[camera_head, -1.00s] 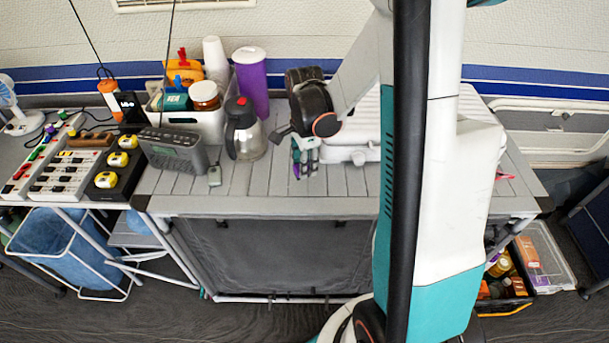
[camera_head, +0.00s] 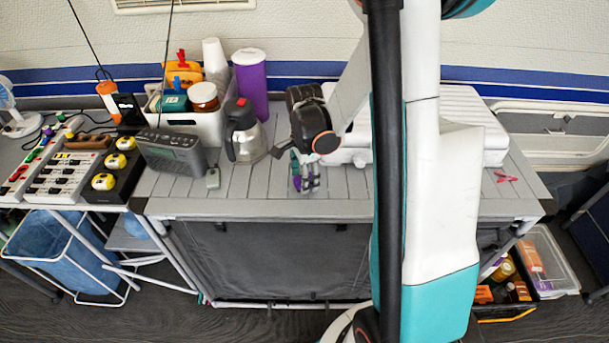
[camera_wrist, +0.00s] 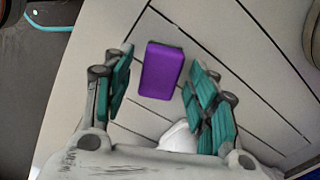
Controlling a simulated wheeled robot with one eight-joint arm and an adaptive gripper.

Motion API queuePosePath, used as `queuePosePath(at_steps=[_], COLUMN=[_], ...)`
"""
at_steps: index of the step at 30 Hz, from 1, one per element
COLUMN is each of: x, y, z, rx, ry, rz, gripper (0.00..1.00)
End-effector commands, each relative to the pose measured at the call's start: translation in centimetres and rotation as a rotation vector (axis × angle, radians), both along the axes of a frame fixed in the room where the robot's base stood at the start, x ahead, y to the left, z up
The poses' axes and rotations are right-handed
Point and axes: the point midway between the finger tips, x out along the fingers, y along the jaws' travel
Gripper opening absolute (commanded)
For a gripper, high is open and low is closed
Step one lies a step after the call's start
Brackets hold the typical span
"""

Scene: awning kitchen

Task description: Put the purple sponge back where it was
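The purple sponge (camera_wrist: 162,70) lies on the grey slatted tabletop in the wrist view, between and just beyond my fingertips. My gripper (camera_wrist: 160,72) is open, with a teal-padded finger on each side of the sponge and visible gaps on both sides. In the head view my gripper (camera_head: 305,175) points down at the tabletop (camera_head: 245,200), right of the silver jug. A bit of purple shows there among the fingers, and most of the sponge is hidden.
A silver jug (camera_head: 245,132), a dark radio (camera_head: 172,150) and a small grey object (camera_head: 212,178) stand to the left. A white case (camera_head: 480,128) sits behind and right of my gripper. Red pegs (camera_head: 506,177) lie at the right. The table's front strip is clear.

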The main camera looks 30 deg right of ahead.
Motion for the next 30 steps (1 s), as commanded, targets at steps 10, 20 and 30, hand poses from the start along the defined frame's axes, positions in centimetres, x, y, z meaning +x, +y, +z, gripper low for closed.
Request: queuePosePath(at_steps=[10, 20, 30], x=[0.0, 0.0, 0.0], y=[0.0, 0.0, 0.0], z=[1.7, 8.5, 12.2], rx=[0.0, 0.0, 0.0], ry=[0.0, 0.0, 0.0], rz=[0.0, 0.0, 0.0], gripper=[0.53, 0.53, 0.53])
